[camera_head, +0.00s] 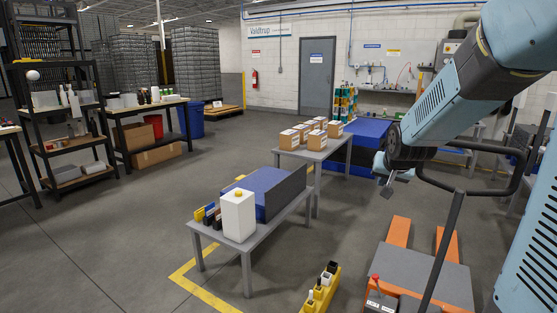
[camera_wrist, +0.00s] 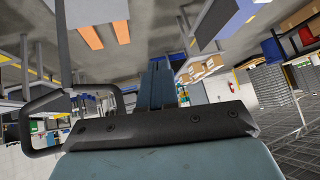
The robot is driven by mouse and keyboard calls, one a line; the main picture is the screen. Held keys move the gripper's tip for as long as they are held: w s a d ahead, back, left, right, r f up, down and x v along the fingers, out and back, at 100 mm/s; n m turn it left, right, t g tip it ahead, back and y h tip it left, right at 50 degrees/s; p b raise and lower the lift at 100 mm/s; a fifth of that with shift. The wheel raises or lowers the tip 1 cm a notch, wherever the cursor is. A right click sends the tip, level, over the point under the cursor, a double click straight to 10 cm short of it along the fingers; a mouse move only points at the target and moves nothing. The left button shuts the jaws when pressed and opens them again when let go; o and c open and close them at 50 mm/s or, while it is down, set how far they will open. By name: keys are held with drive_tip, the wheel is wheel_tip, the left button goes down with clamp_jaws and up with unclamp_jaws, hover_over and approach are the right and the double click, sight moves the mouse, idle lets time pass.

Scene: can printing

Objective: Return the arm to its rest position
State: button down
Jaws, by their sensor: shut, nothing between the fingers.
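My arm (camera_head: 445,105), light blue with dark joints, reaches in from the right side of the head view. It is bent, with its far end hanging over the floor. My gripper (camera_head: 387,188) points down there, small and dark, with its fingers shut and nothing held. It is in the air, apart from the tables. The wrist view is turned upside down, with the floor at the top.
A pallet truck with orange forks (camera_head: 398,232) and a black handle (camera_head: 452,225) stands close to my arm; the handle loop (camera_wrist: 70,118) looks near in the wrist view. A grey table (camera_head: 225,245) holds a white bottle (camera_head: 238,215). Cartons (camera_head: 289,139) stand behind.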

drive_tip(key=s+a+r+n+g, duration=0.1)
drive_tip(key=s+a+r+n, duration=0.1)
drive_tip(key=s, duration=1.2)
drive_tip(key=s+a+r+n+g+y, duration=0.1)
drive_tip(key=s+a+r, duration=0.3)
drive_tip(key=s, duration=0.9)
drive_tip(key=shift+s+n+g, duration=0.35)
drive_tip(key=shift+n+g, duration=0.05)
drive_tip(key=shift+g, duration=0.1)
